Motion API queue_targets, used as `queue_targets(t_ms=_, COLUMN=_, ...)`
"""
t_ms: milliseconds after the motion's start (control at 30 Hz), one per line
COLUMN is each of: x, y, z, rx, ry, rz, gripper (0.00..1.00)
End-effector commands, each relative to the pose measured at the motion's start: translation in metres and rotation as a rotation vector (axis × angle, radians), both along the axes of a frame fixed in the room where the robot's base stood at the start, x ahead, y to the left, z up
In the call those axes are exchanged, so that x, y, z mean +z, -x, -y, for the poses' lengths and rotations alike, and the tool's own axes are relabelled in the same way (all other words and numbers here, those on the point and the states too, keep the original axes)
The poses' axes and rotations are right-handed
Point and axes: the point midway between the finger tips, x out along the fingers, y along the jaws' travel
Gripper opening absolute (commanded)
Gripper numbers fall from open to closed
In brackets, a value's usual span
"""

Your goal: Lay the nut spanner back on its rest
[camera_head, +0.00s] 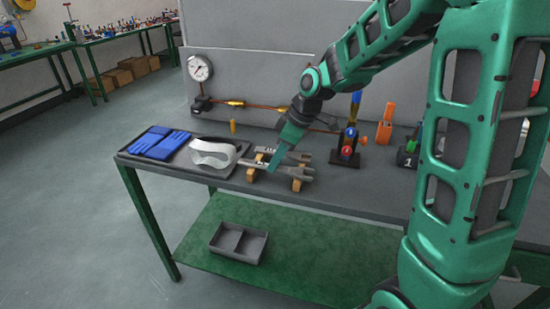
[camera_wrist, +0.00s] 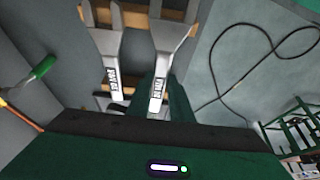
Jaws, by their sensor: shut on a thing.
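My gripper (camera_head: 273,167) is low over the bench's front part, its fingers pointing down. In the wrist view its green fingers (camera_wrist: 166,104) are closed around the handle of the right-hand grey spanner (camera_wrist: 170,38), which bears a small white label that I cannot read surely. A second grey spanner (camera_wrist: 106,46) lies beside it on the left, apart from the fingers. The wooden rest (camera_wrist: 134,20) shows under the spanners' jaw ends; its blocks also show in the head view (camera_head: 297,184). I cannot tell whether the held spanner touches the rest.
A tray with blue gloves (camera_head: 160,143) and a white face shield (camera_head: 214,153) lies left of the rest. A stand with red and blue parts (camera_head: 347,150) is to the right. A gauge (camera_head: 200,68) and pipe are behind. A green-handled tool (camera_wrist: 42,68) lies nearby.

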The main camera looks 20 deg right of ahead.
Motion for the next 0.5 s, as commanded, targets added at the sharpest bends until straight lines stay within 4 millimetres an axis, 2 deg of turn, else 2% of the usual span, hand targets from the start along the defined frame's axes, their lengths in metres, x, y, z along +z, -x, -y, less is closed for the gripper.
queue_targets(t_ms=133, x=0.0003, y=-0.0001, z=0.0001, rx=0.0, ry=0.0, rz=0.0, gripper=0.0)
queue_targets(t_ms=167, x=0.0004, y=0.0, z=0.0001, rx=0.0, ry=0.0, rz=0.0, gripper=0.26)
queue_targets(t_ms=200, x=0.0004, y=0.0, z=0.0001, rx=0.0, ry=0.0, rz=0.0, gripper=0.36)
queue_targets(t_ms=233, x=0.0004, y=0.0, z=0.0001, rx=0.0, ry=0.0, rz=0.0, gripper=0.41)
queue_targets(t_ms=500, x=0.0004, y=0.0002, z=0.0003, rx=0.0, ry=0.0, rz=0.0, gripper=0.41)
